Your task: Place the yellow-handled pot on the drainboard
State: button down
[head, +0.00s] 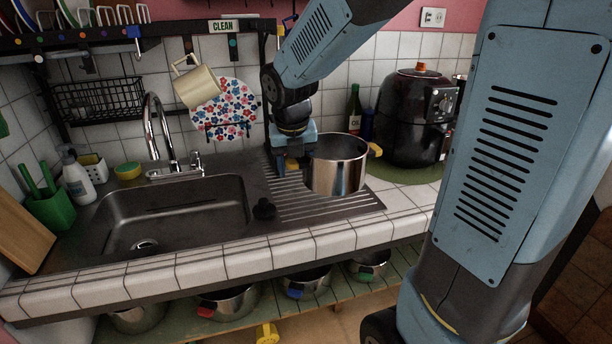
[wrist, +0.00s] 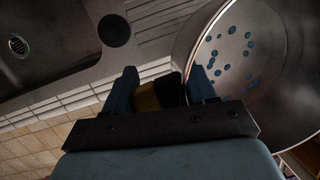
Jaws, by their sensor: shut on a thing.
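The steel pot (head: 337,168) is upright over the ridged drainboard (head: 290,200) in the head view; I cannot tell whether its base touches. One yellow handle (head: 375,149) sticks out on its right. My gripper (head: 293,163) is at its left side. In the wrist view my gripper (wrist: 161,88) is shut on the pot's near handle (wrist: 147,96), yellow and dark, between its fingers. The pot (wrist: 250,75) fills the right of that view, with blue spots inside. The drainboard (wrist: 165,18) shows beyond the gripper.
The sink (head: 175,220) lies left of the drainboard, with a black plug (head: 264,209) between them. A black air fryer (head: 418,115) and bottles stand behind right. A mug (head: 196,86) hangs above. Several pots, one red-handled (head: 228,302), sit on the shelf below; a yellow object (head: 267,333) shows there.

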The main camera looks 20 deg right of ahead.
jog(key=w+f, duration=0.2)
jog(key=w, duration=0.2)
jog(key=w+f, duration=0.3)
jog(key=w, duration=0.1)
jog(key=w+a+f, duration=0.1)
jog(key=w+f, duration=0.2)
jog(key=w, duration=0.1)
jog(key=shift+w, duration=0.15)
jog(key=shift+w+f, duration=0.75)
jog(key=shift+f, duration=1.7)
jog(key=shift+c, duration=1.8)
grip_release()
jog(key=shift+f, duration=0.1)
